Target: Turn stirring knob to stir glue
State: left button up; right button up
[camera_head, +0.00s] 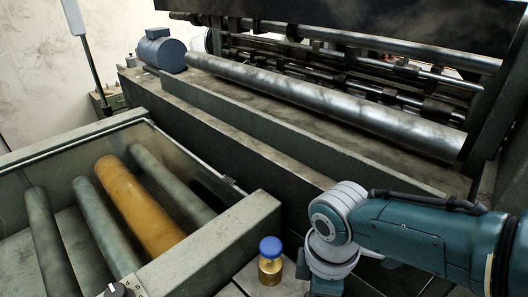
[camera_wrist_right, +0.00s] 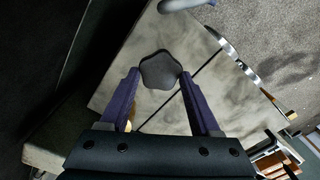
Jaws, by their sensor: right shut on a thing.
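A black knob with a lobed, star-like rim (camera_wrist_right: 160,68) shows in the right wrist view, above a stained pale surface. My right gripper (camera_wrist_right: 159,78) has its two purple fingers on either side of this knob and is shut on it. In the head view my right arm comes in from the right and bends down at the wrist. Its gripper is below the bottom edge there. A small dark dial with number marks (camera_head: 118,290) shows partly at the bottom left of the head view. My left gripper is in neither view.
A glue trough (camera_head: 62,154) with several rollers, one amber (camera_head: 140,207), fills the left. A brass jar with a blue cap (camera_head: 270,262) stands left of my right wrist. A long metal roller (camera_head: 330,100) and dark machine frame lie behind. A blue motor (camera_head: 162,50) sits at the back.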

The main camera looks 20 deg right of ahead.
jog(key=m, duration=0.5)
jog(key=shift+m+p, duration=0.3)
jog(key=m, duration=0.5)
jog(key=shift+w+d, duration=0.1)
jog(key=m, duration=0.4)
jog(key=shift+d+m+p, duration=0.1)
jog(key=shift+m+p, duration=0.3)
jog(key=m, duration=0.5)
jog(key=shift+m, duration=0.3)
jog(key=m, duration=0.4)
jog(key=shift+s+d, duration=0.1)
jog(key=shift+s, duration=0.1)
jog(key=m, duration=0.8)
jog(key=shift+s+m, duration=0.15)
jog(key=shift+m, duration=1.95)
